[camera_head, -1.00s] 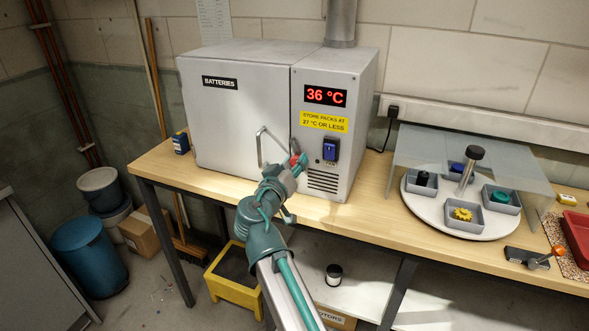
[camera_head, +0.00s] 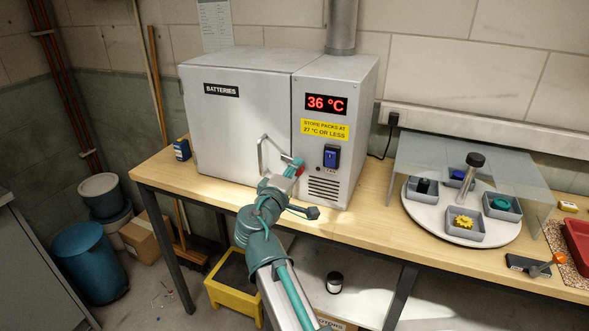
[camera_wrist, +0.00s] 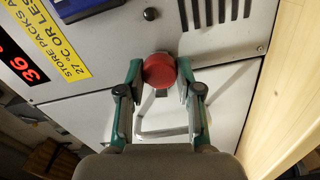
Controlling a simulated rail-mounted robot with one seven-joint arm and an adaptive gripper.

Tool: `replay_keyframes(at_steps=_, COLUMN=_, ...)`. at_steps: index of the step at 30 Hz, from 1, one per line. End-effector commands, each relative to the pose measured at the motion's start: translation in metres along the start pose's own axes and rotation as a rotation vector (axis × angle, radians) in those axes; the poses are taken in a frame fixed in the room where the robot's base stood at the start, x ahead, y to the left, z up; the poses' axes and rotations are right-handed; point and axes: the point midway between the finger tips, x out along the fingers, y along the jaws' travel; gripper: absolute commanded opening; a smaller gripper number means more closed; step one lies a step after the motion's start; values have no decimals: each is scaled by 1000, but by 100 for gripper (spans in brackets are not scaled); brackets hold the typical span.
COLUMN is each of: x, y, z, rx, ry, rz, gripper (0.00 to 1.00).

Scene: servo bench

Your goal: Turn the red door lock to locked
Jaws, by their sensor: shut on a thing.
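The red lock knob (camera_wrist: 159,70) sits on the front of the grey battery cabinet (camera_head: 237,130), near the seam between the door and the control panel. My gripper (camera_wrist: 160,76) has one finger on each side of the knob and is shut on it. In the head view my gripper (camera_head: 294,168) hides most of the knob, leaving a small red part visible. The door is shut, and its bar handle (camera_wrist: 165,133) lies close by.
The panel has a display (camera_head: 326,104) reading 36 °C, a yellow label (camera_head: 324,130), a blue switch (camera_head: 331,156) and vent slots (camera_head: 324,188). A round turntable (camera_head: 440,222) with several grey bins stands at right. The bench (camera_head: 375,215) between is clear.

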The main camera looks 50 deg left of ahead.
Motion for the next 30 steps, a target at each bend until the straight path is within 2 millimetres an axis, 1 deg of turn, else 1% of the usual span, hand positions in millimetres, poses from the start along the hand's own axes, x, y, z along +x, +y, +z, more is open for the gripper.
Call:
replay_keyframes(at_steps=6, x=0, y=0, z=0, rx=-137, ry=0, rz=0, gripper=0)
replay_keyframes(at_steps=12, x=0, y=0, z=0, rx=-208, ry=0, rz=0, gripper=0)
replay_keyframes(at_steps=29, x=0, y=-1, z=0, rx=-239, ry=0, rz=1, gripper=0)
replay_keyframes(at_steps=30, x=0, y=-1, z=0, rx=-239, ry=0, rz=1, gripper=40)
